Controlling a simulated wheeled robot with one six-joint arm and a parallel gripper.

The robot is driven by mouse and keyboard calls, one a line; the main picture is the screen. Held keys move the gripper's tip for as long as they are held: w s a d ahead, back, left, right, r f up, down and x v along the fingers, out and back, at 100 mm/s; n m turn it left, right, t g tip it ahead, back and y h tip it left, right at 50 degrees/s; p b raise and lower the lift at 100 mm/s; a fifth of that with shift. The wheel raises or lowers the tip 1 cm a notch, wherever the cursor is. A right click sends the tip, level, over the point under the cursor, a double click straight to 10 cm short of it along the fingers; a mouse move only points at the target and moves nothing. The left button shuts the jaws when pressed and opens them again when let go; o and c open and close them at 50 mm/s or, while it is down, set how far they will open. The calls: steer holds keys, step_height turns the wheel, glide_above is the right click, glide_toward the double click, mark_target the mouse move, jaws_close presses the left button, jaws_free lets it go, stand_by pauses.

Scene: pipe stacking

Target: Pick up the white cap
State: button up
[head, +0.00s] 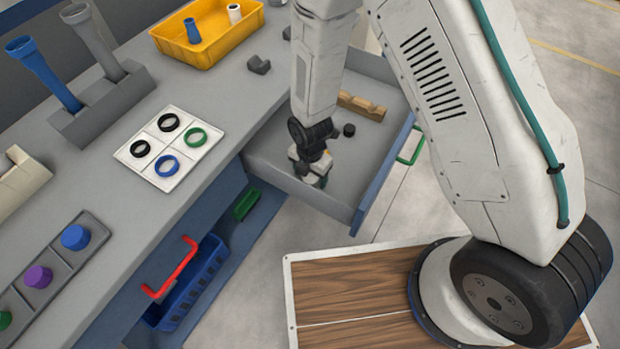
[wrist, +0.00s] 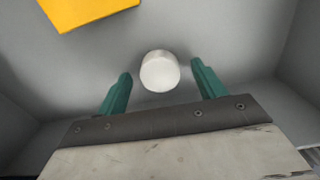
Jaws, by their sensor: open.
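The white cap (wrist: 159,71) stands on a grey surface in the wrist view, between and slightly beyond the two green fingers of my gripper (wrist: 161,80). The fingers are apart, with a clear gap on each side of the cap, and neither touches it. In the head view my gripper (head: 316,176) points down into the open grey drawer (head: 347,190), near its front left part. The cap cannot be made out in the head view, where my gripper hides that spot.
The drawer also holds a black cap (head: 349,130) and a tan notched block (head: 361,106). A yellow object (wrist: 88,10) shows at the wrist view's upper left. Drawer walls surround my gripper. The bench (head: 225,95) carries a white ring tray (head: 151,163) and a yellow bin (head: 208,48).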

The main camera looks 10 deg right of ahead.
steer(key=c, duration=1.1)
steer(key=shift+o, duration=0.2)
